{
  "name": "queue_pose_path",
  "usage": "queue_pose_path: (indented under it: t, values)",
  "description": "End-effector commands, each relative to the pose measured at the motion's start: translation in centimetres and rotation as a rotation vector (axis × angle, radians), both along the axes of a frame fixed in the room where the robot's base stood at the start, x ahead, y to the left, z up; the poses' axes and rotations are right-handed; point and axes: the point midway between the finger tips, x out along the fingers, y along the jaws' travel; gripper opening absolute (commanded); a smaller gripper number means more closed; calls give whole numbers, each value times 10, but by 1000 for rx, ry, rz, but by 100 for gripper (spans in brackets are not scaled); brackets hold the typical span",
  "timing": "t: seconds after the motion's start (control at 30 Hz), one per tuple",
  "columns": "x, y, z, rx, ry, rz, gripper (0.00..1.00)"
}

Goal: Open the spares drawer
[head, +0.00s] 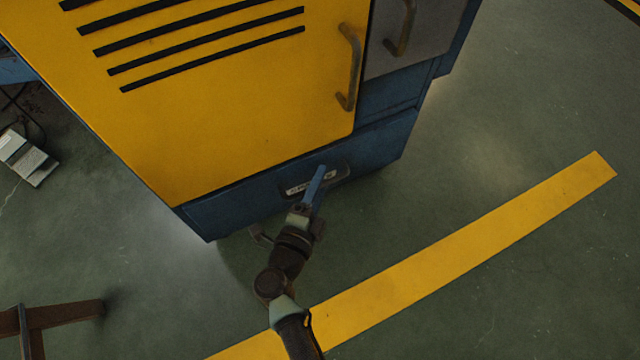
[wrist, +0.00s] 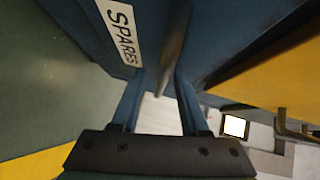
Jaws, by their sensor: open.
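The spares drawer (head: 245,208) is the blue front at the foot of the cabinet, below the yellow door; it looks shut. Its white SPARES label (wrist: 121,32) is clear in the wrist view and partly hidden by my gripper in the head view. A dark bar handle (wrist: 175,45) stands out from the drawer front beside the label. My gripper (head: 318,178) is at the drawer front, its two blue fingers apart. In the wrist view the fingers (wrist: 160,80) lie on either side of the handle; I cannot tell whether either touches it.
The yellow door (head: 230,110) with black slots and a bar handle (head: 350,65) is above the drawer. A grey door (head: 415,35) is to its right. A yellow floor stripe (head: 450,250) crosses open green floor in front. A brown wooden frame (head: 60,315) stands at lower left.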

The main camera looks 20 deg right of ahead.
Motion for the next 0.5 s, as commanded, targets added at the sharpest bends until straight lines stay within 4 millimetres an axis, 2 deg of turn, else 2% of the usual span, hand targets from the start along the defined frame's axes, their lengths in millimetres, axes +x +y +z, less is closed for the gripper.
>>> queue_pose_path:
  t: [0.17,0.27,0.43,0.5]
  values:
    - [0,0,1,0,0,0,44]
    - [0,0,1,0,0,0,30]
    - [0,0,0,0,0,0,0]
    - [0,0,0,0,0,0,0]
